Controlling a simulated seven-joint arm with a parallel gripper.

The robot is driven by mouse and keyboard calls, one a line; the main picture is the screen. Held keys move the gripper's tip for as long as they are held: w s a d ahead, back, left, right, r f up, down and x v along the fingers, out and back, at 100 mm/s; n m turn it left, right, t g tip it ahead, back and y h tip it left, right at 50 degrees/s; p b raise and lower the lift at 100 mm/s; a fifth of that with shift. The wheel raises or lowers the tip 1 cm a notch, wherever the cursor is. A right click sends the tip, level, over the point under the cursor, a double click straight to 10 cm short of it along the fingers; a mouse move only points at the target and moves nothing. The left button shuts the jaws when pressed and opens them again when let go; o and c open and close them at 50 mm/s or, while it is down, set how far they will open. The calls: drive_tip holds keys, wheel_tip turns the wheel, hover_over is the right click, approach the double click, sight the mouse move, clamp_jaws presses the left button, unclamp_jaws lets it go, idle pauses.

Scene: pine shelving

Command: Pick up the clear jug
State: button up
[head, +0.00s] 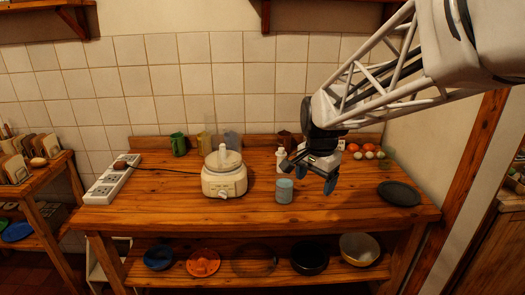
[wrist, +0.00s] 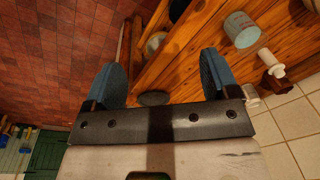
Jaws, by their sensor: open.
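A pale, see-through vessel (head: 232,140) stands at the back of the tabletop behind the white appliance and may be the clear jug; its lower part is hidden and I cannot tell its handle. My gripper (head: 308,174) is open and empty above the right half of the table, to the right of and nearer than that vessel. In the wrist view its two blue fingers (wrist: 161,65) are spread wide with nothing held between them.
The white appliance (head: 224,175) stands mid-table. Green (head: 178,144) and tan (head: 205,142) mugs line the back. A dark plate (head: 399,193) lies right.

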drive_tip(key=w+a+f+m, duration=0.2)
drive_tip(key=w+f+m, duration=0.25)
drive_tip(key=w, duration=0.65)
drive_tip(key=m+g, duration=0.1)
drive_tip(key=m, duration=0.2)
hover_over(288, 187)
wheel_tip(288, 187, down, 6)
drive_tip(key=shift+a+f, duration=0.1)
drive_tip(key=shift+f, duration=1.25)
drive_tip(key=shift+f, duration=0.1)
drive_tip(key=shift+s+f, duration=0.1)
drive_tip(key=shift+f, duration=2.45)
drive_tip(key=shift+c, duration=0.3)
drive_tip(key=c, duration=1.2)
